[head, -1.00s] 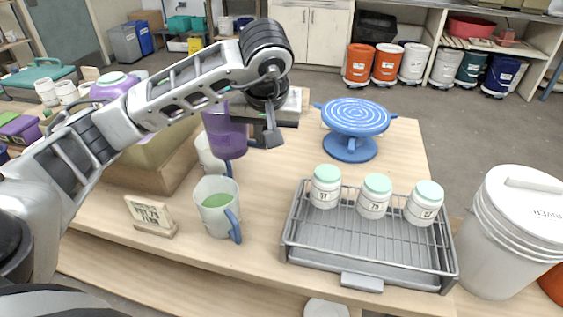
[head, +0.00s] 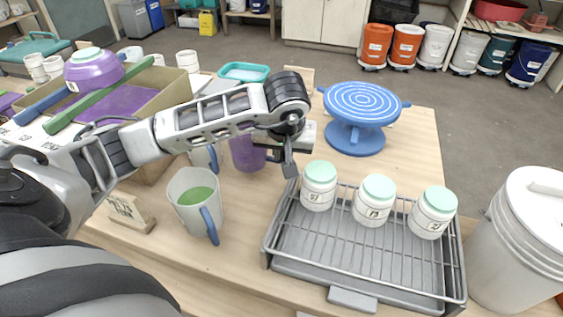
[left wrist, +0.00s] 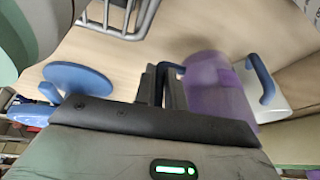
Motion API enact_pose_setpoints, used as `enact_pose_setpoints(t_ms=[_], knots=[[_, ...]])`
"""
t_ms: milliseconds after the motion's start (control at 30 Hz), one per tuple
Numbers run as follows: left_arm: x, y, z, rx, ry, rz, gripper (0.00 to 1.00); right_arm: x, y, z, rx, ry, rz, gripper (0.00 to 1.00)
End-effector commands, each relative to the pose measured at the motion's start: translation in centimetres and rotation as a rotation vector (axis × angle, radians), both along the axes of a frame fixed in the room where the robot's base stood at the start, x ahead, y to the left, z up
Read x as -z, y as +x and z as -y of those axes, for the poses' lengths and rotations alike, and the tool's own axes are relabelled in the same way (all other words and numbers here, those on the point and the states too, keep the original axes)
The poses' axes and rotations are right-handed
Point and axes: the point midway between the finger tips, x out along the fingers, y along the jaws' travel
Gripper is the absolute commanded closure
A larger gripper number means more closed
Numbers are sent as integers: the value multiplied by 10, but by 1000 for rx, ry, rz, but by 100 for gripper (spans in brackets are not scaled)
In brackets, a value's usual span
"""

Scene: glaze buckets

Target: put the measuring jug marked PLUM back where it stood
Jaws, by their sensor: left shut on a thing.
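A purple see-through jug (head: 247,153) is at the middle of the table, beside the jug row; no marking on it is readable. My left gripper (head: 287,150) is shut on its blue handle, from the right. In the left wrist view the purple jug (left wrist: 215,88) is right of the fingers (left wrist: 165,88), upside down as the camera sees it. I cannot tell whether its base touches the table. A pale jug (head: 196,200) with green liquid and a blue handle stands nearer. Another pale jug (head: 205,157) is partly hidden behind my arm. My right gripper is not in view.
A blue turntable (head: 361,104) stands behind to the right. A grey rack tray (head: 368,271) with three lidded white jars is in front right. A small sign (head: 131,213) stands at the left front. A box (head: 165,88) with purple contents is left. A white bucket (head: 520,240) is right.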

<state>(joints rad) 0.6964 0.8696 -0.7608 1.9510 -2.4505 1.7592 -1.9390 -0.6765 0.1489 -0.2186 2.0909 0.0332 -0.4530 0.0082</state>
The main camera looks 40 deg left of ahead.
Motion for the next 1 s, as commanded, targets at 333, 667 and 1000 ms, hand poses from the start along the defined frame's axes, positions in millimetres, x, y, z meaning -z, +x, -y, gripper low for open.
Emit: enact_pose_setpoints(t_ms=[333,667,1000], knots=[[34,0,0,2,1,0,100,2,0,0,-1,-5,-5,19],[37,-1,0,0,1,-2,74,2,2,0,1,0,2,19],[35,-1,0,0,0,-2,66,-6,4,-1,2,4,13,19]])
